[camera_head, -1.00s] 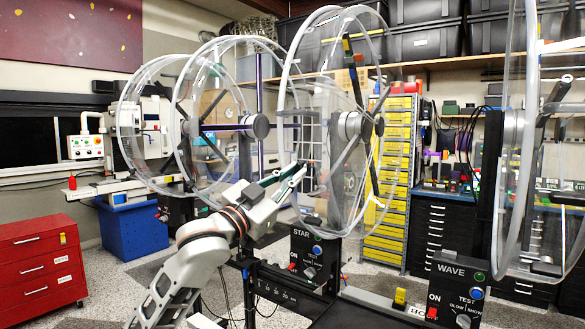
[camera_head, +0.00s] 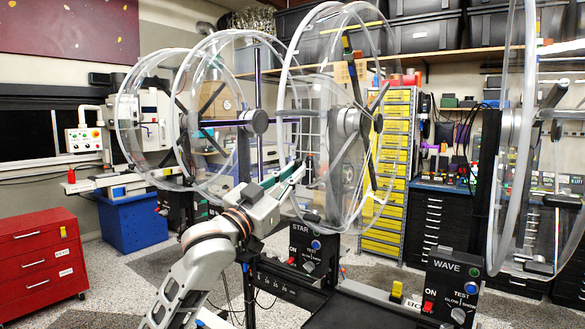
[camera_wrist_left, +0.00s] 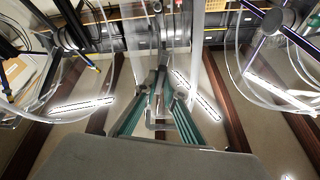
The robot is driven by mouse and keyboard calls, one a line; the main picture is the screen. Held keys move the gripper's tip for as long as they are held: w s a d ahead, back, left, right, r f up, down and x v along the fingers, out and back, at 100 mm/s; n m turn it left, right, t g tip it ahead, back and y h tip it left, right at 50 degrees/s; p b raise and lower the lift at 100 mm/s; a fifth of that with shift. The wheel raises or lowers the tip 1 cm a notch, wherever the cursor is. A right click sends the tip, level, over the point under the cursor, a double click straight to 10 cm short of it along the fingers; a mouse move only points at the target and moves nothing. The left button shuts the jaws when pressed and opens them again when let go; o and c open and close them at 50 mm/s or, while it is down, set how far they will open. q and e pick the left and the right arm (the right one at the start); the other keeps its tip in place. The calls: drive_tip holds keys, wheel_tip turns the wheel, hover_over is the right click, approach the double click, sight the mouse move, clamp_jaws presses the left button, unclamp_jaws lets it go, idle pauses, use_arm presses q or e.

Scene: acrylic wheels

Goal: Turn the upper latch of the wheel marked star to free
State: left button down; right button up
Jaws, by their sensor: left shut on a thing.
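The clear acrylic wheel (camera_head: 312,95) stands above the black box marked STAR (camera_head: 304,248). It has a grey hub (camera_head: 350,122) and dark spokes. My left gripper (camera_head: 297,170) reaches the lower left side of this wheel. In the left wrist view my left gripper (camera_wrist_left: 160,88) has its green-backed fingers converging on a small grey part (camera_wrist_left: 160,78), and it is shut on it. The fingertips hide much of this part, and I cannot tell which latch it is or how it is turned. My right gripper is not in view.
Another clear wheel (camera_head: 217,90) stands to the left. The wheel at the right (camera_head: 512,150) rises by the black box marked WAVE (camera_head: 454,287). A red drawer cabinet (camera_head: 38,255) stands at far left. Yellow drawers (camera_head: 392,180) stand behind.

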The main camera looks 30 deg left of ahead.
use_arm(q)
drive_tip(key=shift+d+n+y+p, duration=0.15)
drive_tip(key=shift+n+y+p, duration=0.25)
drive_tip(key=shift+n+p, duration=1.65)
drive_tip(key=c, duration=2)
unclamp_jaws()
drive_tip(key=shift+v, duration=1.05)
drive_tip(key=v, duration=0.1)
drive_tip(key=p+v, duration=0.1)
drive_tip(key=v, duration=0.1)
drive_tip(key=r+v, duration=0.1)
drive_tip(key=v, duration=0.1)
drive_tip(key=shift+s, duration=0.15)
